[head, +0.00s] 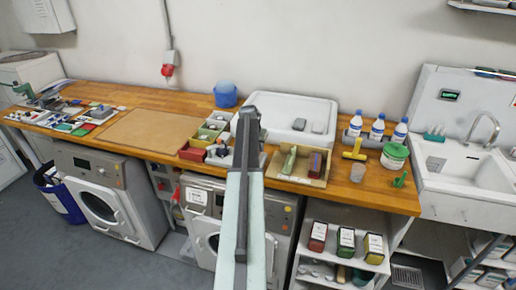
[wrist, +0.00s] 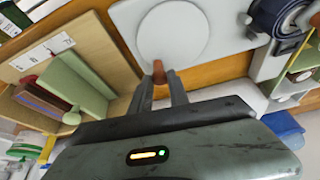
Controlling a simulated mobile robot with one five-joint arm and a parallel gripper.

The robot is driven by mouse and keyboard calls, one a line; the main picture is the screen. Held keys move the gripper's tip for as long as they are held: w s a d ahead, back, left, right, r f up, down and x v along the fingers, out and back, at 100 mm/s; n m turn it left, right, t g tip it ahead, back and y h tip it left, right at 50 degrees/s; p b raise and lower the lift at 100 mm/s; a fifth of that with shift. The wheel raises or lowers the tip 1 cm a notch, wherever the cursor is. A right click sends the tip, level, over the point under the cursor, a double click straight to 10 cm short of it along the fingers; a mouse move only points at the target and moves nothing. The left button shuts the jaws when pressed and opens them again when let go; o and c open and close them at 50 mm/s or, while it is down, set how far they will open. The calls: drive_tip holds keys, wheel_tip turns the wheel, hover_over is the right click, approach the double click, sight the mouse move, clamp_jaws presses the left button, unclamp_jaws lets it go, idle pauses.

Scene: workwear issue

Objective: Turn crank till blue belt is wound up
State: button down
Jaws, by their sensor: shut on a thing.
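My gripper (wrist: 160,84) is shut on a small brown knob (wrist: 158,70) at the edge of a round pale disc (wrist: 176,32) in the wrist view. The disc sits on a light grey plate and looks like the crank. A dark blue roll (wrist: 272,20), which looks like the belt, shows at the upper right of the wrist view; how much is wound cannot be told. In the head view my arm reaches over the wooden worktop, and my gripper (head: 248,112) hides the crank and most of what is around it.
A cardboard tray (head: 314,182) with a green item and dark boxes stands right of my arm. Small coloured bins (head: 192,154) stand to the left. A white basin (head: 262,101), several bottles and a blue tub (head: 225,94) are behind. The brown mat (head: 145,132) is bare.

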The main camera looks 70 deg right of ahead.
drive_tip(key=c, duration=1.3)
unclamp_jaws()
drive_tip(key=shift+o, duration=0.2)
drive_tip(key=p+v, duration=0.7)
drive_tip(key=v, duration=0.1)
drive_tip(key=shift+f, duration=0.15)
